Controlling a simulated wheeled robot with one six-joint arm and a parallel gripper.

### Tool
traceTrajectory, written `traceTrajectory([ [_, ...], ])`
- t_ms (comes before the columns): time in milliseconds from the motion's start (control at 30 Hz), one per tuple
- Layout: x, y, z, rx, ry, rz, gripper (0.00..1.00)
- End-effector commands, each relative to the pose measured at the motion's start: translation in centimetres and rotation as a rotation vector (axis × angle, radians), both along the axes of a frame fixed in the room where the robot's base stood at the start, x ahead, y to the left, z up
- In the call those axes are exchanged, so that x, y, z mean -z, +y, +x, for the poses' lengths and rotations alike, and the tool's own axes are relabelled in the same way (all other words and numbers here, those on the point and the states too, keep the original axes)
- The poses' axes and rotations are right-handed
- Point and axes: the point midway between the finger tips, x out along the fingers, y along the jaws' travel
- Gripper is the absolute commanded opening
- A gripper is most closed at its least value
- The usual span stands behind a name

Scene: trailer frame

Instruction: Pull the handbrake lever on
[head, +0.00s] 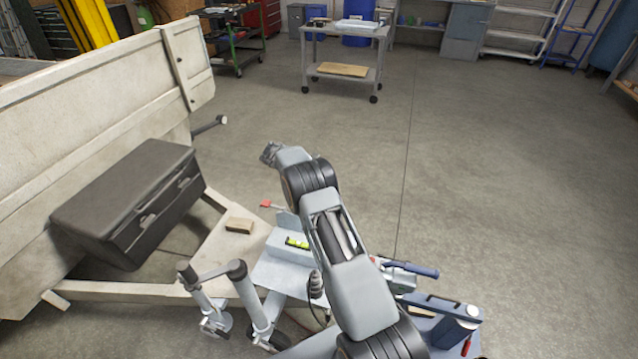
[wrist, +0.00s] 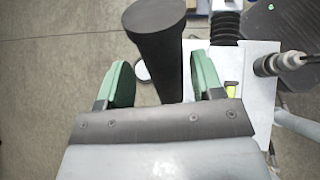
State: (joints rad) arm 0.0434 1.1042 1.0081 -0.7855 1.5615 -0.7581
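In the wrist view, a thick black round bar (wrist: 160,55), which I take to be the handbrake lever's grip, rises towards the camera with its broad end at the top. My gripper (wrist: 164,82) has its two green fingers spread, one on each side of this bar. A gap shows between the left finger and the bar; the right finger is closer, and I cannot tell whether it touches. In the head view, my arm covers this area, and the lever and fingers cannot be made out.
The trailer's pale frame (head: 215,262) carries a black box (head: 130,200) and a spirit level (head: 297,242) on a light plate. A grey crank handle (head: 237,270) stands in front; it shows right of my gripper in the wrist view (wrist: 275,64). Floor beyond is clear up to a cart (head: 345,75).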

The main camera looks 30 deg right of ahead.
Motion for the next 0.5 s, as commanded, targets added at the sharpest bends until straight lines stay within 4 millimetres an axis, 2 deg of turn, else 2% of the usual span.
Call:
traceTrajectory([
  [300,0.0,0.0,0.0,0.005,0.002,0.001,0.63],
  [500,-1.5,1.9,1.0,0.003,-0.001,0.002,0.63],
])
